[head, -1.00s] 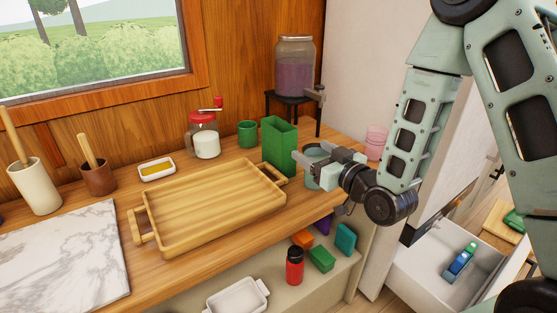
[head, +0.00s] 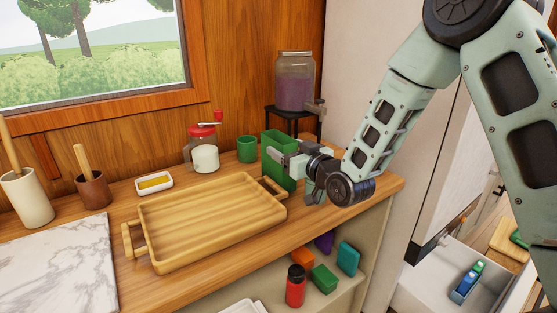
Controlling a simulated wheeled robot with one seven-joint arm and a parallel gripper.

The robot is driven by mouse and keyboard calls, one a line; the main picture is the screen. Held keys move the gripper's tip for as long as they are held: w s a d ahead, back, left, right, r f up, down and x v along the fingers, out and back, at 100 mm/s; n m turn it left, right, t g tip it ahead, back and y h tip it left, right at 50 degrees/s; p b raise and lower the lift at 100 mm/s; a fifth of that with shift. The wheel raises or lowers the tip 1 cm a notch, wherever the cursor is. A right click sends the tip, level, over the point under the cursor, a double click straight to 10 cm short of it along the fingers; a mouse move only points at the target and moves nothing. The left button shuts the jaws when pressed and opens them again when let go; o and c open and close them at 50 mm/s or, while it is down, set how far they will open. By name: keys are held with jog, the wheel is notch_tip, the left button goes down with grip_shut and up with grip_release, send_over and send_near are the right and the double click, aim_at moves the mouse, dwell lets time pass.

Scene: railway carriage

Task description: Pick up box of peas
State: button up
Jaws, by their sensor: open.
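A tall green box (head: 277,173), which looks like the box of peas, stands upright on the wooden counter just behind the tray's right handle. Its label cannot be read. My gripper (head: 272,154) is open, pointing left, with its fingers overlapping the upper front of the box in the head view. The fingers and wrist hide part of the box's right side. I cannot tell whether the fingers are around the box, touching it or just in front of it.
A wooden tray (head: 140,246) lies left of the box. A green cup (head: 247,149) and red-lidded jar (head: 203,155) stand behind it; a drink dispenser (head: 294,85) stands on a black stand. Several small boxes and a red bottle (head: 296,287) sit on the shelf below.

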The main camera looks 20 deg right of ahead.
jog(key=shift+x, duration=1.2)
grip_shut()
